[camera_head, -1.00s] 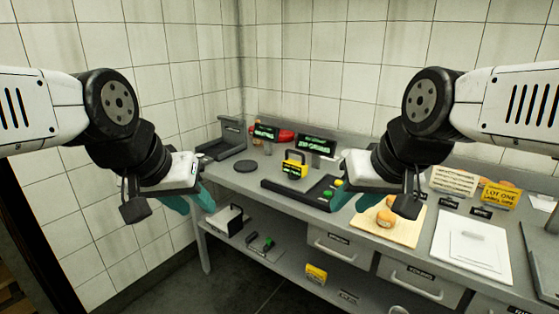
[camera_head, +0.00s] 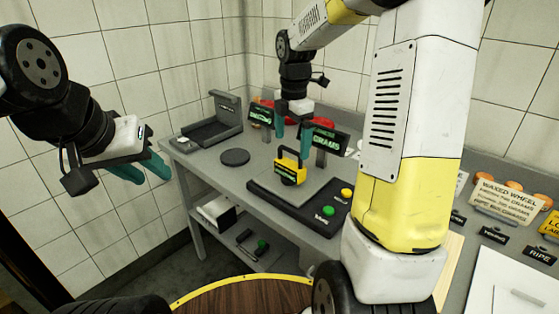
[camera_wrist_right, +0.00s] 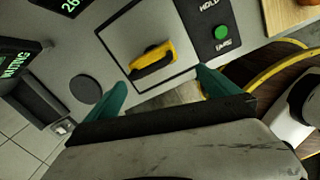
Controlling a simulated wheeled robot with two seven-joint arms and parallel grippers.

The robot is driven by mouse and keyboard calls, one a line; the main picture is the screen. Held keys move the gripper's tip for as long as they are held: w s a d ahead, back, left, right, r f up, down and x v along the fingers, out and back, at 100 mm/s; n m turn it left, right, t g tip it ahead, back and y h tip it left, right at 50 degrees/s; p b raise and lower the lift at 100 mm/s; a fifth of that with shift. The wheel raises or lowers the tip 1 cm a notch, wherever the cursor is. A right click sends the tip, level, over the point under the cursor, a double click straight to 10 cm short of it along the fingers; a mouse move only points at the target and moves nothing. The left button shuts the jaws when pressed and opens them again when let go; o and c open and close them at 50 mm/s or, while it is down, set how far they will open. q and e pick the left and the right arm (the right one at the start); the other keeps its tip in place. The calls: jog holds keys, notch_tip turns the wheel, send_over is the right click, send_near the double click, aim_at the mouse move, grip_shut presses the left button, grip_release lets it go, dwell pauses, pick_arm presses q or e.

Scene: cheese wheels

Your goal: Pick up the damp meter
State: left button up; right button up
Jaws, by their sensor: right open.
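The damp meter appears to be the small yellow device with a black grip (camera_head: 289,171). It stands on the grey plate of a black scale (camera_head: 262,195) and also shows in the right wrist view (camera_wrist_right: 153,62). My right gripper (camera_head: 292,143) is open and empty, pointing down above and just behind the yellow device. In the right wrist view its teal fingertips (camera_wrist_right: 162,84) are spread, with the device ahead, between their lines. My left gripper (camera_head: 141,170) hangs at the left, clear of the bench, its teal fingers apart and empty.
Two dark display signs (camera_head: 325,136) stand close behind the scale. A dark disc (camera_head: 235,157) and a grey stand (camera_head: 215,125) are to the left. Green (camera_head: 328,211) and yellow buttons are on the scale's right. A round wooden top with a yellow rim (camera_head: 245,295) is near the bottom.

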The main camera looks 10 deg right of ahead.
aim_at(290, 163)
jog(key=w+f+n, duration=0.2)
jog(key=f+n, duration=0.1)
jog(key=shift+w+d+f+g, duration=0.15)
jog(key=shift+w+g, duration=0.1)
jog(key=shift+g, duration=0.15)
notch_tip(290, 163, down, 8)
jog(key=shift+s+r, duration=0.1)
jog(key=shift+c, duration=0.4)
jog(key=c, duration=1.1)
jog(key=shift+c, duration=0.6)
jog(key=shift+r, duration=0.15)
